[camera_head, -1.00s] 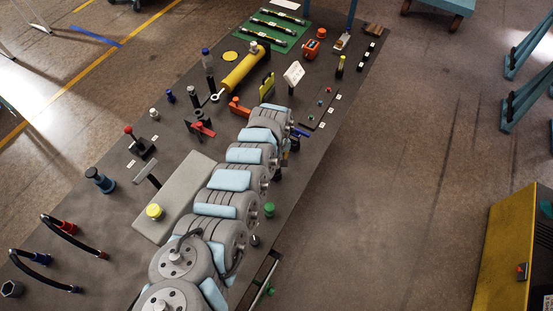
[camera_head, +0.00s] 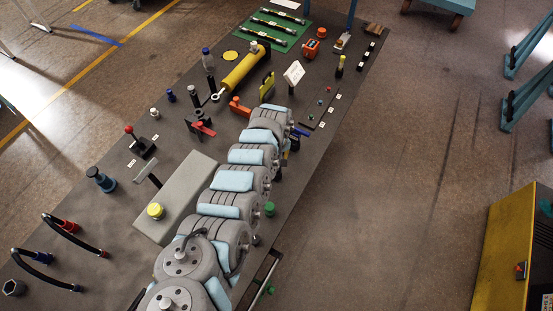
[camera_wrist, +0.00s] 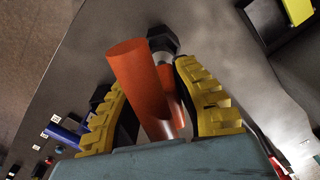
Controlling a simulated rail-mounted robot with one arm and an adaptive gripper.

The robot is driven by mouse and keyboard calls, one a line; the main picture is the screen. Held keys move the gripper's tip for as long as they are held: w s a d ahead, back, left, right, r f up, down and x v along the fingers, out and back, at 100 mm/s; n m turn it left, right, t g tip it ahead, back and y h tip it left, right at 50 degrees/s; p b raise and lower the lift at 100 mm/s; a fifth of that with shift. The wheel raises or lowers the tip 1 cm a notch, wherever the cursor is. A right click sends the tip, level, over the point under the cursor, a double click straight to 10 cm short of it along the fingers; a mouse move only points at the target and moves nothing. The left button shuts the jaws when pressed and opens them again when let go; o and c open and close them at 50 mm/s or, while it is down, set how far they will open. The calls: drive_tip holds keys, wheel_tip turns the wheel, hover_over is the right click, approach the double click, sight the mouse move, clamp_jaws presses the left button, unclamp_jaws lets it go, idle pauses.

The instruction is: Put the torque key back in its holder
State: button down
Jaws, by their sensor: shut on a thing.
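In the wrist view my gripper (camera_wrist: 160,100) has its yellow ridged fingers on either side of an orange cylinder (camera_wrist: 137,80), which I take to be the torque key's handle. It is shut on this and the handle leans up toward the camera. Behind it are a second orange part, a grey metal section and a black hexagonal piece (camera_wrist: 163,40); I cannot tell how these join or touch. I cannot make out the holder for certain.
A blue cylinder (camera_wrist: 65,132) lies near the table edge. A grey block (camera_head: 185,195) lies left of my arm.

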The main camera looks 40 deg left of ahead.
drive_tip(key=shift+f+b, duration=2.3)
drive_tip(key=shift+f, duration=0.7)
drive_tip(key=c, duration=0.9)
unclamp_jaws()
drive_tip(key=shift+r, duration=0.15)
drive_tip(key=shift+w+r, duration=0.1)
drive_tip(key=shift+r, duration=5.75)
